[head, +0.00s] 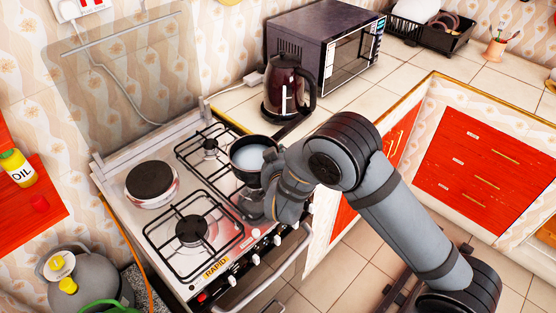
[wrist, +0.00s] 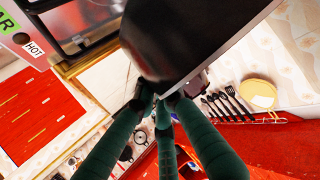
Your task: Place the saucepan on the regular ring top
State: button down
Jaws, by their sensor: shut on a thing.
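The saucepan (head: 250,153) is dark with a pale inside. In the head view it appears over the right side of the stove (head: 112,182), next to the end of my arm. My gripper (head: 271,176) is beside the pan and shut on it; the arm hides the exact grip. In the wrist view the fingers (wrist: 165,100) converge below a large dark, blurred shape. The stove has a solid black hot plate (head: 151,180) at the left, and open gas rings under grates at the front (head: 192,230) and rear (head: 210,146). I cannot tell whether the pan touches a grate.
A dark kettle (head: 286,88) stands behind the pan, in front of a microwave (head: 325,45). Stove knobs (head: 254,260) line the front edge. The tiled counter (head: 440,65) has free room at the right.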

jog(key=shift+a+f+p, duration=0.15)
jog(key=shift+f+p, duration=0.35)
jog(key=shift+f, duration=1.45)
jog(key=shift+f, duration=0.15)
jog(key=c, duration=1.9)
grip_release()
jog(key=shift+o, duration=0.4)
jog(key=shift+s, duration=0.15)
jog(key=b+v, duration=0.2)
jog(key=v, duration=1)
jog(key=shift+b, duration=0.35)
